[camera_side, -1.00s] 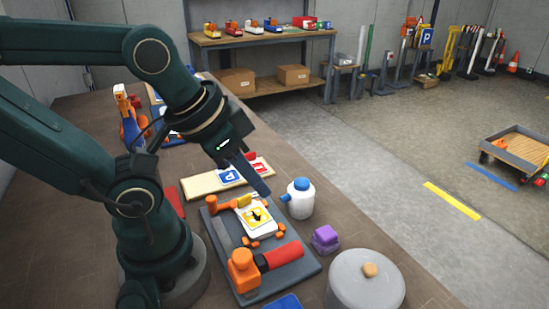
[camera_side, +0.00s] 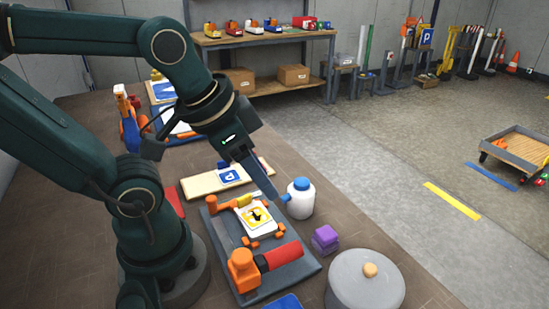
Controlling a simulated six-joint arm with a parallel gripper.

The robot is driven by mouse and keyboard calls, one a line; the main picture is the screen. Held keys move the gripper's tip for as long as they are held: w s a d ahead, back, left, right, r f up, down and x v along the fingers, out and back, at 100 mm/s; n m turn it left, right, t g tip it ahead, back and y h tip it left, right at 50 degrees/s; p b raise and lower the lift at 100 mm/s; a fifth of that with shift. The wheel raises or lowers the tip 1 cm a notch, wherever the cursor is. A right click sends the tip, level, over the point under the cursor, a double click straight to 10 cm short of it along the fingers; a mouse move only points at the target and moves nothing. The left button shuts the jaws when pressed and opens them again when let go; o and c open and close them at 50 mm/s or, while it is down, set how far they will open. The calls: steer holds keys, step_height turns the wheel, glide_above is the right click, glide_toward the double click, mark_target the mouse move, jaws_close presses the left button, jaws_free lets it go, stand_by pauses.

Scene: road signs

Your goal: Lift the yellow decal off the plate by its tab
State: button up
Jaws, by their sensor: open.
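The yellow decal (camera_side: 252,216) with a black mark lies on the white plate (camera_side: 262,230). The plate sits among orange clamps on a dark grey board (camera_side: 312,262). A small yellow piece (camera_side: 244,200) shows at the plate's far edge; I cannot tell whether it is the decal's tab. My gripper (camera_side: 272,198) is open and empty, pointing down and right. In the picture its tips are up and right of the decal, close to the white bottle. Its fingers overlap in this view, so the gap between them is hidden.
A white bottle with a blue cap (camera_side: 301,200) stands close right of my gripper. A purple block (camera_side: 325,239) and a grey lidded pot (camera_side: 366,283) stand further right. A red roller (camera_side: 280,256) lies on the board's near part. A blue sign (camera_side: 230,175) lies on a wooden strip behind.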

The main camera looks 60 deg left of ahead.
steer(key=w+a+f+g, duration=0.2)
steer(key=a+f+g, duration=0.1)
steer(key=a, duration=0.2)
steer(key=n+g, duration=0.2)
steer(key=n, duration=0.1)
glide_above(244, 196)
steer(key=f, duration=0.4)
steer(key=shift+w+d, duration=0.2)
steer(key=shift+d, duration=0.05)
steer(key=shift+s+a+f, duration=0.25)
steer(key=shift+f, duration=2.5)
jaws_close()
